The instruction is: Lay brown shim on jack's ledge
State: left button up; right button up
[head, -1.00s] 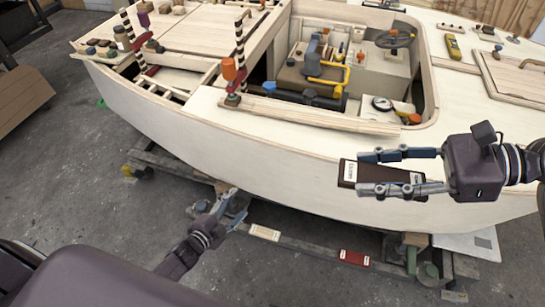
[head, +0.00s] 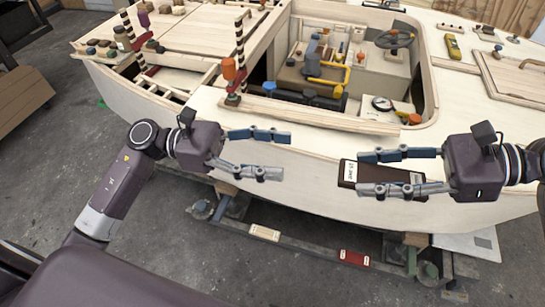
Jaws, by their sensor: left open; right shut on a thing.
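The brown shim (head: 382,173), a dark flat block with white labels, is held level in my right gripper (head: 362,173), between its two fingers, in front of the hull's side. My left gripper (head: 284,155) is open and empty, to the left of the shim and also in front of the hull. Below the hull, a greenish jack-like stand (head: 428,272) stands by the rail at the lower right. I cannot clearly make out its ledge.
A cream block (head: 265,232) and a red block (head: 355,258) lie on the low rail under the hull (head: 330,200). A white sheet (head: 470,245) lies on the floor at the right. Tools and fittings crowd the deck and cockpit above.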

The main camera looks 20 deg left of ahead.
aim_at(340, 173)
pick_arm(q)
jog(key=shift+m+g, duration=0.5)
jog(key=shift+m, duration=0.3)
jog(key=d, duration=1.2)
jog(key=shift+s+d+r, duration=0.1)
jog(key=shift+s+d, duration=0.1)
jog(key=shift+s, duration=0.2)
jog(key=shift+c, duration=0.6)
jog(key=c, duration=1.1)
pick_arm(e)
jog(key=o, duration=1.2)
